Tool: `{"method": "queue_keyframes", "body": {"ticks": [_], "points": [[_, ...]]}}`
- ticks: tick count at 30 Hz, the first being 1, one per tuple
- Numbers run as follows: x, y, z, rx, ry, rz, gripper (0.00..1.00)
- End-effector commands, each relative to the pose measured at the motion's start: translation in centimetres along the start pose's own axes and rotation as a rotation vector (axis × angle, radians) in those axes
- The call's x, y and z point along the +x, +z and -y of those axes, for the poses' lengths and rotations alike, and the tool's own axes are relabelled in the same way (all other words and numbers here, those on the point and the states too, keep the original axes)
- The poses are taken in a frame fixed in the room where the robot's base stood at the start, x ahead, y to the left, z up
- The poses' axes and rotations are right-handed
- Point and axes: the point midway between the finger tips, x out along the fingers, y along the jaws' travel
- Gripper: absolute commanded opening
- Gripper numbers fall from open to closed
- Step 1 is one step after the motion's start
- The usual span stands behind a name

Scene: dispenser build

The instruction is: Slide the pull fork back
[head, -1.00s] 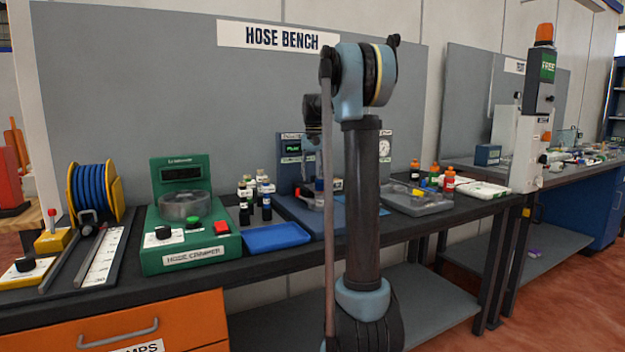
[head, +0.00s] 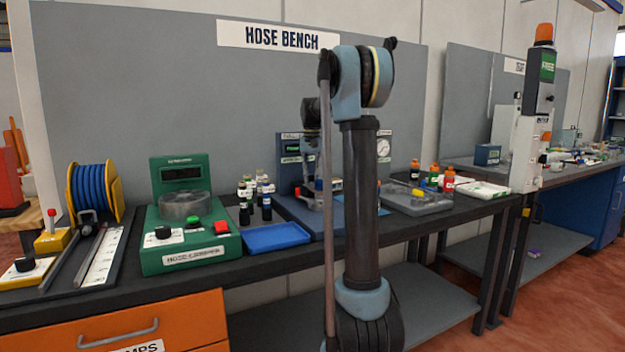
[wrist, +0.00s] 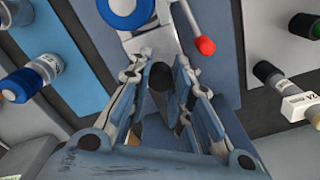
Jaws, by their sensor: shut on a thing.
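In the wrist view my gripper (wrist: 160,72) is shut on a dark rounded handle (wrist: 161,78) between its two fingers. The handle seems to be the pull fork's grip. Pale metal parts (wrist: 152,42) lie just beyond it on a blue fixture (wrist: 219,82); I cannot tell which of them belong to the fork. A round blue part (wrist: 126,8) and a red-tipped lever (wrist: 205,46) are close ahead of the fingertips. In the head view the fixture (head: 292,146) stands at mid-bench, partly hidden by my arm, and the fork cannot be made out.
In the head view a blue tray (head: 276,237) and green hose crimper (head: 190,240) are left of the fixture; a grey tray (head: 425,203) is right.

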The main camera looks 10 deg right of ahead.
Motion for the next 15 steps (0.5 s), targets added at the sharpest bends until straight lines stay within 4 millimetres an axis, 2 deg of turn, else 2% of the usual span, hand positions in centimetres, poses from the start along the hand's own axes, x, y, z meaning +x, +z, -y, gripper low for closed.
{"method": "queue_keyframes", "body": {"ticks": [9, 15], "points": [[-0.1, -3.9, 2.6, -0.001, 0.000, 0.000, 0.00], [0.0, -4.7, 3.2, -0.001, 0.000, -0.001, 0.00]]}}
